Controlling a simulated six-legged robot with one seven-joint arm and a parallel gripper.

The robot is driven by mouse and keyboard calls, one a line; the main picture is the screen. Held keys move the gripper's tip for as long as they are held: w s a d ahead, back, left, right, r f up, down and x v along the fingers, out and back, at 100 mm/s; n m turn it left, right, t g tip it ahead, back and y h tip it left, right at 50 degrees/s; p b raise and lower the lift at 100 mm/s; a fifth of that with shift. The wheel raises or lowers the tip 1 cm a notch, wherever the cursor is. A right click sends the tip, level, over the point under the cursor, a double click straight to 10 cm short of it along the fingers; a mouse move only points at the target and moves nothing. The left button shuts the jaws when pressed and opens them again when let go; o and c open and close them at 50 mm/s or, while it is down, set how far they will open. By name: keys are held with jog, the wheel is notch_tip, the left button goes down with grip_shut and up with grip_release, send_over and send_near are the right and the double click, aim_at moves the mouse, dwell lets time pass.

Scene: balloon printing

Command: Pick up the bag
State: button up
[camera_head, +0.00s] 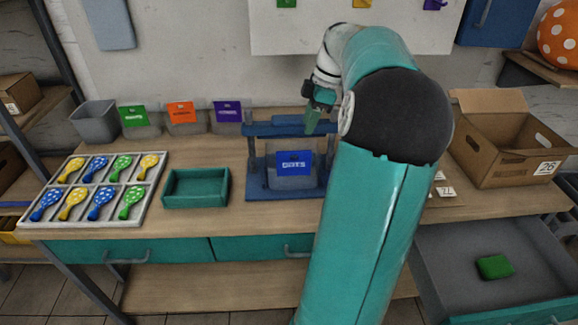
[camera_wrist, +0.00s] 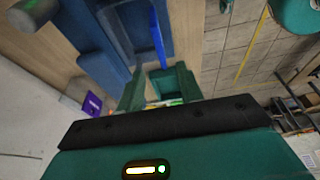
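My gripper (camera_head: 318,112) is raised above the right side of the blue press (camera_head: 285,192), in front of the wall. In the wrist view its two teal fingers (camera_wrist: 156,88) stand apart with nothing visible between them. I cannot tell for sure which thing is the bag. A grey, see-through pouch-like holder with a blue label (camera_head: 294,163) stands inside the press frame. Similar holders with a green label (camera_head: 134,116), an orange label (camera_head: 181,112) and a purple label (camera_head: 228,111) stand at the back of the table. The purple one also shows in the wrist view (camera_wrist: 92,103).
A white tray (camera_head: 142,221) with several dotted balloons lies at left, beside an empty green tray (camera_head: 196,202). A grey bin (camera_head: 97,121) stands behind. An open cardboard box (camera_head: 500,165) is at right, above an open drawer with a green block (camera_head: 494,267).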

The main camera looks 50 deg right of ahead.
send_near(292, 159)
jog(key=x, duration=0.4)
jog(key=shift+s+f, duration=0.1)
jog(key=shift+f, duration=0.3)
jog(key=x, duration=0.5)
jog(key=shift+w, duration=0.25)
grip_shut()
